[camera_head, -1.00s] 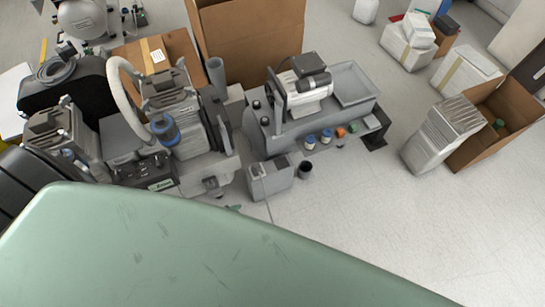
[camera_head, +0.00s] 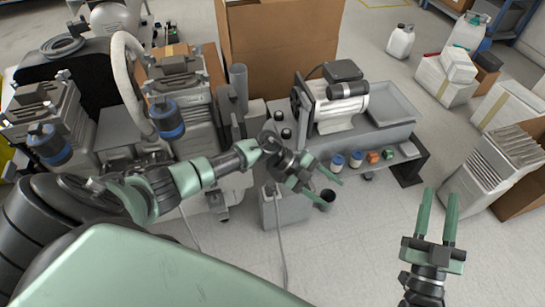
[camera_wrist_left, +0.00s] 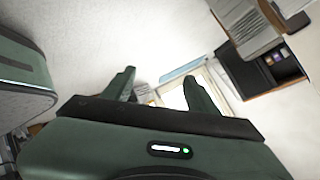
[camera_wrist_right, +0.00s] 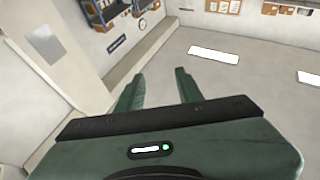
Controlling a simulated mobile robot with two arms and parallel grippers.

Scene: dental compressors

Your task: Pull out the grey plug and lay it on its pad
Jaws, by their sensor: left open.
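I cannot make out the grey plug or its pad for certain. A grey box (camera_head: 288,208) stands on the floor, with a thin grey cord (camera_head: 281,250) running down its front; my left gripper hides part of its top. My left gripper (camera_head: 328,186) is open and appears empty, in front of the bench and over the box in the head view. My right gripper (camera_head: 440,194) is open and empty over bare floor at the right. Both wrist views show spread fingers with nothing between them.
A grey bench (camera_head: 375,138) carries a motor unit (camera_head: 338,105), with small blue, orange and green parts along its front. Compressors (camera_head: 183,105) crowd the left. A slatted white unit (camera_head: 505,160) and cartons stand right. Floor between bench and slatted unit is clear.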

